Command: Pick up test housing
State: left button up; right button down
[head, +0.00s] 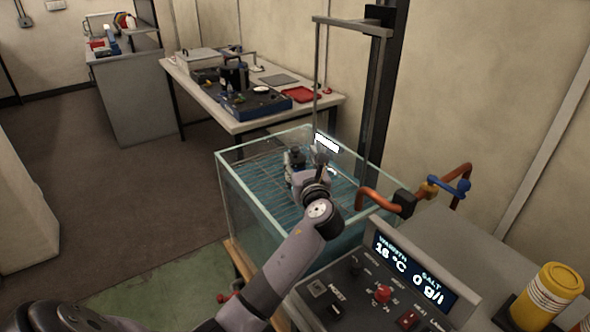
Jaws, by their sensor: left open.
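My left arm reaches up from the bottom left, over the glass water tank (262,203). My left gripper (308,164) is open at its end, above the wire grid in the tank. Small dark parts show around the fingers, and a bright white label-like patch (327,143) shows just beyond them. I cannot tell gripper from object clearly there, or whether they touch. No thing is clearly marked as the test housing. A yellow cylinder with pale bands (552,291) stands at the right, well away from the gripper. My right gripper is not in view.
A metal hoist frame (317,70) rises behind the tank. An orange pipe with a blue-handled valve (449,186) is at its right. A control console (412,273) reads 16 °C and 0 g/l. A table (233,125) with tools stands behind. Open floor lies left.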

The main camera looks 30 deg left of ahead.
aim_at(297, 151)
pick_arm(q)
jog(key=x, duration=0.2)
jog(key=f+x, duration=0.1)
jog(key=x, duration=0.1)
jog(key=shift+w+a, duration=0.1)
jog(key=shift+a, duration=0.05)
jog(key=shift+w+a, duration=0.2)
jog(key=shift+w, duration=0.05)
jog(key=shift+w+a, duration=0.1)
jog(key=shift+c, duration=1.4)
grip_shut()
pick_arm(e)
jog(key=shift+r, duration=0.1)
pick_arm(q)
jog(key=shift+r, duration=0.15)
